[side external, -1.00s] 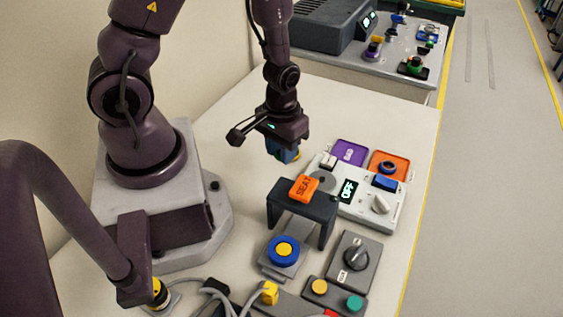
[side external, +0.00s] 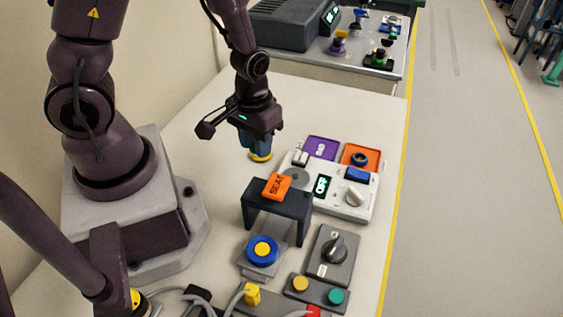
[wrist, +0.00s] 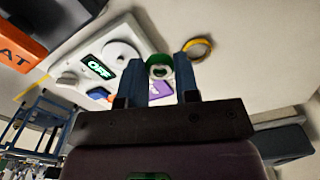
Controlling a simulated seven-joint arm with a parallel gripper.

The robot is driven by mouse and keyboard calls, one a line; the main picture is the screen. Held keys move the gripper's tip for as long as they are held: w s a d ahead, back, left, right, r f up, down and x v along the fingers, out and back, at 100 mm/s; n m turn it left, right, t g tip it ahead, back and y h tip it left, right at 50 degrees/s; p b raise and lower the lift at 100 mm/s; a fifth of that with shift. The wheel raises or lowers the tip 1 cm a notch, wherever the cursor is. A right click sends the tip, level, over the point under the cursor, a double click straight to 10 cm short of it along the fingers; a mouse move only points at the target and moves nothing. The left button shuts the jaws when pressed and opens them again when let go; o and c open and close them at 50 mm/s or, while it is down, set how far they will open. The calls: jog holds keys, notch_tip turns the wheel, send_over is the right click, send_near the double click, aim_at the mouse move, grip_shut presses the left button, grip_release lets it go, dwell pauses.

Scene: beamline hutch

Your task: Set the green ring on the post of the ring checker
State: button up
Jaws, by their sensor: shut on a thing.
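My gripper (wrist: 160,75) has its two blue fingers closed on the green ring (wrist: 158,58), which shows between the fingertips in the wrist view. In the side view my gripper (side external: 258,146) points down, left of the white checker box, and the green ring cannot be made out. The box (side external: 342,205) has an OFF display, a grey disc (side external: 298,175), a knob and a blue button. In the wrist view the box (wrist: 140,28) and its pale disc (wrist: 122,52) lie left of the ring. I cannot clearly make out which part is the post.
A yellow ring (wrist: 197,48) shows near the fingertips. Purple (side external: 322,147) and orange (side external: 373,152) pads lie behind the box. An orange SEAT block (side external: 277,186) sits on a dark stand (side external: 280,202) in front. Button and knob panels stand nearer. Clear table extends behind my gripper.

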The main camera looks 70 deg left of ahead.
jog(key=r, duration=0.2)
send_over(295, 177)
jog(key=shift+f+n, duration=0.3)
jog(key=shift+f, duration=3.25)
jog(key=shift+f, duration=0.6)
jog(key=o, duration=1)
jog(key=shift+c, duration=0.2)
